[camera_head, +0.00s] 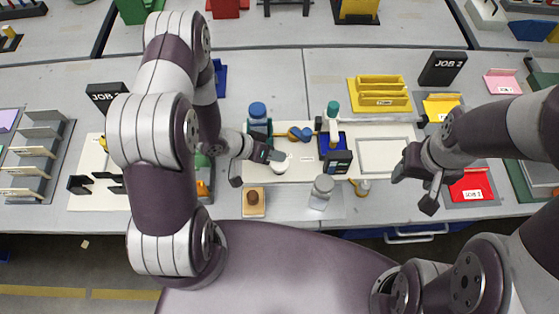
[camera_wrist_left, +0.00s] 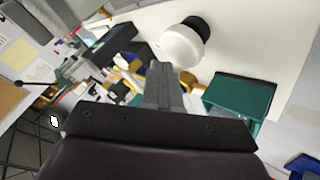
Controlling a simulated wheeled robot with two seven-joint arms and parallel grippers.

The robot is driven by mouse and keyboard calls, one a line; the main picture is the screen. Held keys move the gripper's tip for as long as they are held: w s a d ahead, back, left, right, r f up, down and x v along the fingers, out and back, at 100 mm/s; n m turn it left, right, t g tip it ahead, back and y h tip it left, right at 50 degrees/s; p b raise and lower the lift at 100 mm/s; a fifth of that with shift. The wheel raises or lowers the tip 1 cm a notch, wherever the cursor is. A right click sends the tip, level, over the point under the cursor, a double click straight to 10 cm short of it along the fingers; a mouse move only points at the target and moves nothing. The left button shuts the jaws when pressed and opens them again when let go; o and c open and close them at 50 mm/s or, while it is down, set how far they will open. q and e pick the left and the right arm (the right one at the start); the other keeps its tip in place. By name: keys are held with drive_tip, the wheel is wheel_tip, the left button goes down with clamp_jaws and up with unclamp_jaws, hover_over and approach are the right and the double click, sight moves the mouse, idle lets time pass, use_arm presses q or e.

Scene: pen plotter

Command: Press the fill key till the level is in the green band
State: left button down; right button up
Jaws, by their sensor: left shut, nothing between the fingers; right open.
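My left gripper (camera_head: 272,156) is shut and empty, low over the white work mat. Its closed fingers also show in the left wrist view (camera_wrist_left: 164,82). A round white piece (camera_head: 280,165) sits right beside the fingertips. In the left wrist view a white piece with a black end (camera_wrist_left: 182,44) lies just beyond them, apparently apart from them. I cannot make out a marked fill key, a level or a green band in either view. A small dark box with a display-like face (camera_head: 336,162) stands further right. My right gripper (camera_head: 430,185) is open and empty above the right side of the table.
A blue-capped bottle (camera_head: 257,112) stands behind the left gripper; a green box (camera_wrist_left: 240,95) is close by in the wrist view. A teal-capped bottle (camera_head: 332,112), a lidded grey jar (camera_head: 321,192) and a wooden block (camera_head: 253,203) stand nearby. The outlined white panel (camera_head: 385,155) is clear.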

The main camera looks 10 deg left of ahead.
use_arm(q)
drive_tip(key=shift+f, duration=0.1)
drive_tip(key=shift+f, duration=0.35)
drive_tip(key=shift+f+b, duration=0.55)
drive_tip(key=shift+f, duration=0.1)
idle(0.8)
idle(0.3)
drive_tip(key=shift+r+p, duration=1.1)
drive_tip(key=shift+p, duration=0.05)
wheel_tip(320, 180, up, 5)
drive_tip(key=p, duration=0.5)
drive_tip(key=shift+r, duration=0.1)
idle(0.5)
